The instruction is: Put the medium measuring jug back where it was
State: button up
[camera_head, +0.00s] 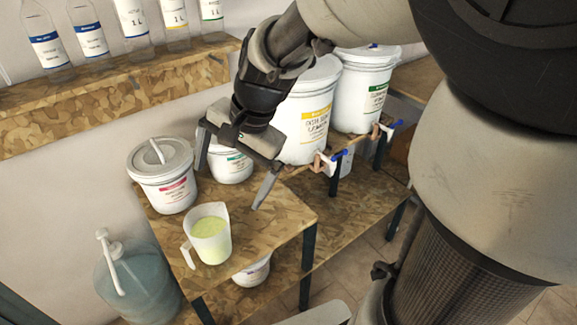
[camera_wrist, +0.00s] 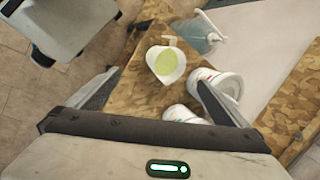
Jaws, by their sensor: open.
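A translucent white measuring jug (camera_head: 211,243) holding yellow-green liquid stands upright on the wooden bench (camera_head: 285,222), near its front left edge. Its handle points to the left in the head view. The jug also shows in the wrist view (camera_wrist: 166,65), ahead of the fingers. It is the only jug I see, so I cannot compare its size with others. My gripper (camera_head: 228,188) is open and empty, above the bench and behind the jug in the head view. Its spread fingers also show in the wrist view (camera_wrist: 155,82). They do not touch the jug.
A drum with a pink label (camera_head: 162,178) and a green-labelled drum (camera_head: 229,164) stand behind the jug. Larger drums with taps (camera_head: 308,112) stand further right. A pump bottle (camera_head: 135,282) is left of the bench. A wall shelf (camera_head: 120,90) holds several bottles. Bare bench lies right of the jug.

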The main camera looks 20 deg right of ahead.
jog(key=s+d+r+n+t+h, duration=0.1)
jog(key=s+d+r+n, duration=0.2)
jog(key=s, duration=0.3)
jog(key=s+d+r+n+t+h+p, duration=0.1)
jog(key=s+d+r+n+t+h, duration=0.1)
jog(key=s+d+r+n, duration=0.2)
jog(key=shift+s+r+n+p, duration=0.3)
jog(key=shift+s+r+n, duration=0.25)
jog(key=shift+s+n, duration=0.7)
